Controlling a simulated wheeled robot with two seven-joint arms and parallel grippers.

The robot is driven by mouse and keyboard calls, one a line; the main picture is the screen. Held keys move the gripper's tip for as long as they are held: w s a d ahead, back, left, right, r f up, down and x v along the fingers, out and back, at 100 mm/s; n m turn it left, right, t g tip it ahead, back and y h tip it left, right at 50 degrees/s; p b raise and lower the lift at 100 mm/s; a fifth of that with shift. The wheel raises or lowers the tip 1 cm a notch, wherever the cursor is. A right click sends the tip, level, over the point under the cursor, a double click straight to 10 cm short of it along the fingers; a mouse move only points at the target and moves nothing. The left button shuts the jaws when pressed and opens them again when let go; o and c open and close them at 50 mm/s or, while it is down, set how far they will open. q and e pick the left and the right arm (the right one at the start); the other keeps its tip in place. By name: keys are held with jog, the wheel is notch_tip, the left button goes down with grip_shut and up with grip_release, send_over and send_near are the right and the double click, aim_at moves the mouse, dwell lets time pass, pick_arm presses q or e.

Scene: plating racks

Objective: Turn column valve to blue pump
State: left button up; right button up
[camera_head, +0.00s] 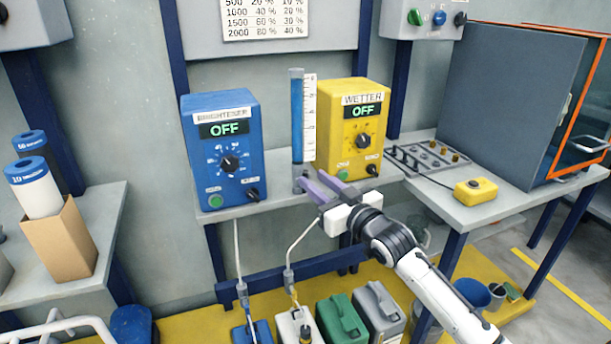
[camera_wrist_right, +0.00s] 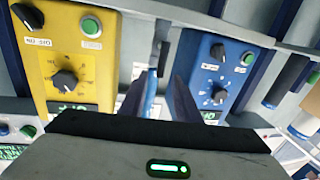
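The blue BRIGHTENER pump (camera_head: 222,150) stands on the shelf with its display reading OFF; it also shows, upside down, in the right wrist view (camera_wrist_right: 215,65). The clear-blue column (camera_head: 297,115) stands upright between it and the yellow WETTER pump (camera_head: 360,120), also OFF. The column valve (camera_head: 300,183) is a small grey part at the column's foot, partly hidden by my fingers. Which way it points I cannot tell. My right gripper (camera_head: 329,187) is open just in front of the valve, its two purple fingers apart. Whether they touch it is unclear. My left gripper is not in view.
An orange-framed cabinet (camera_head: 505,100) stands behind. Several jerrycans, one green (camera_head: 341,318), stand below the shelf. Filter rolls (camera_head: 34,187) stand at left.

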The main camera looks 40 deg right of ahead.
aim_at(307, 175)
jog(key=shift+w+d, duration=0.1)
jog(key=shift+w, duration=2.5)
grip_shut()
